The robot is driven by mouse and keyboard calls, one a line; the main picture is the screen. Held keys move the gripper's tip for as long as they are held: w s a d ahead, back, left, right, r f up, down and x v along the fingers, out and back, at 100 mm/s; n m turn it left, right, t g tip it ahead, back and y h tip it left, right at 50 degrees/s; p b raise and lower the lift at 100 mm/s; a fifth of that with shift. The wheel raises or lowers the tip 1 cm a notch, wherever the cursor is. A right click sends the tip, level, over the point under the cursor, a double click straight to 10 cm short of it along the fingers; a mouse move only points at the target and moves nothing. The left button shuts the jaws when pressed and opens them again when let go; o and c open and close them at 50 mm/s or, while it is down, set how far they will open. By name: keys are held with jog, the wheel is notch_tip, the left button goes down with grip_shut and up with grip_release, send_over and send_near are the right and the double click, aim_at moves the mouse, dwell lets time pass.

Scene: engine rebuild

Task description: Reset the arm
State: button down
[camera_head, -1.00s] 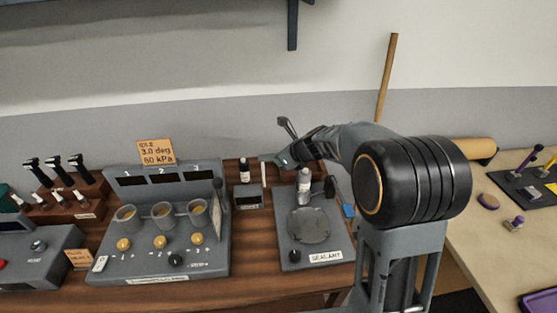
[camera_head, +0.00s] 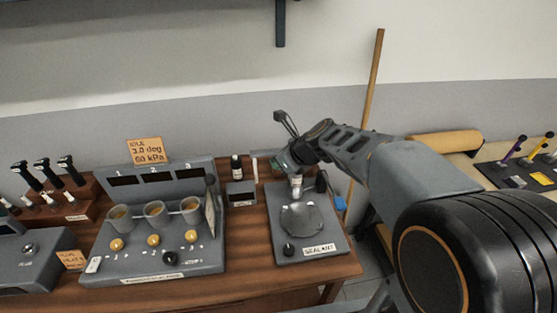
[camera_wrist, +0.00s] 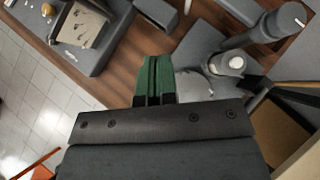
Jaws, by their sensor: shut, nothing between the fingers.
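My gripper (camera_wrist: 155,80) shows in the wrist view as two green fingers shut against each other with nothing between them. In the head view my arm reaches in from the lower right, and the end of my gripper (camera_head: 262,154) is above the back of the sealant station (camera_head: 318,240). The fingertips are small there and partly hidden by the wrist. The sealant station has a round dish (camera_head: 301,219) and a small white-topped bottle (camera_head: 297,183) close under my wrist. In the wrist view the bottle (camera_wrist: 231,64) is right of the fingers.
A grey console (camera_head: 150,262) with three cups and yellow knobs stands to the left on the wooden bench. A wooden pole (camera_head: 369,100) leans on the wall. Another table with a purple-handled tool (camera_head: 514,149) is at the right.

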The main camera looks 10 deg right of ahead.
jog(key=s+d+n+h, duration=0.3)
jog(key=s+n, duration=0.5)
jog(key=n, duration=0.5)
jog(key=s+d+n+g+h, duration=0.1)
jog(key=s+d+n+h, duration=0.2)
jog(key=s+d+n, duration=0.3)
jog(key=s+n, duration=0.3)
jog(key=n, duration=0.4)
jog(key=shift+f+n+g, duration=0.25)
jog(key=shift+n+g, duration=0.05)
jog(key=shift+n, duration=0.1)
